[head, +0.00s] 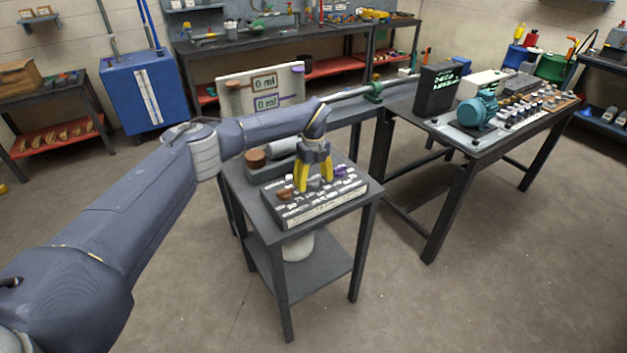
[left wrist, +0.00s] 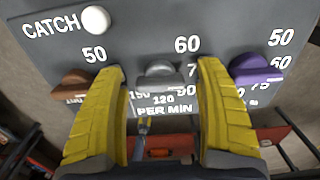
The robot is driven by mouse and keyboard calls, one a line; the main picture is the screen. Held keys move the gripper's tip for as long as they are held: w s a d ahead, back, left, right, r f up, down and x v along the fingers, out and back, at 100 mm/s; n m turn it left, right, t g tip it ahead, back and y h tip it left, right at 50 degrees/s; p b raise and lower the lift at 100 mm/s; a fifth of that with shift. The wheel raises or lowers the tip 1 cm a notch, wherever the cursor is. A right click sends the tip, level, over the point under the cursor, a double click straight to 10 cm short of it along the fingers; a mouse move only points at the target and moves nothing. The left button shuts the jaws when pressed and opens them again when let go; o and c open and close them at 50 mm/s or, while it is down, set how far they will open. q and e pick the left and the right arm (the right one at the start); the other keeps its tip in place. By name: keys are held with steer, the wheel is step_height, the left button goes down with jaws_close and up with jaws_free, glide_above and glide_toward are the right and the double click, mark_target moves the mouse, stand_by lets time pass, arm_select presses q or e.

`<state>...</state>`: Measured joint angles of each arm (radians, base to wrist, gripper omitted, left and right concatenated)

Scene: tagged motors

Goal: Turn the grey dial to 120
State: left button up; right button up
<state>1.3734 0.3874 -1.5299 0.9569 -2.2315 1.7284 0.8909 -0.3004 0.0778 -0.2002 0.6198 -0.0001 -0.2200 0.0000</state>
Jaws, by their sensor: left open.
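The grey dial (left wrist: 158,72) sits on a dark panel (left wrist: 135,35) between a brown dial (left wrist: 74,82) and a purple dial (left wrist: 250,66). White numbers surround it: 60 on the far side, 90 at the right, 120 on the near side, 150 at the near left. I cannot tell which number it points to. My left gripper (head: 314,186) points down over the panel, its yellow fingers open on either side of the grey dial, with gaps visible in the left wrist view (left wrist: 163,78). In the head view the fingers hide the grey dial. My right gripper is not in view.
The panel box stands on a small dark table (head: 265,222). Behind it are a brown cylinder (head: 255,158), a light roller (head: 283,148) and a board with two "0 ml" displays (head: 265,92). A bench with a teal motor (head: 478,110) stands at the right.

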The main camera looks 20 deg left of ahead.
arm_select(q)
jaws_close()
stand_by(0.6)
steer(key=m, duration=0.4)
steer(key=shift+m, duration=0.4)
steer(key=m, duration=0.9)
steer(key=shift+m, duration=2.1)
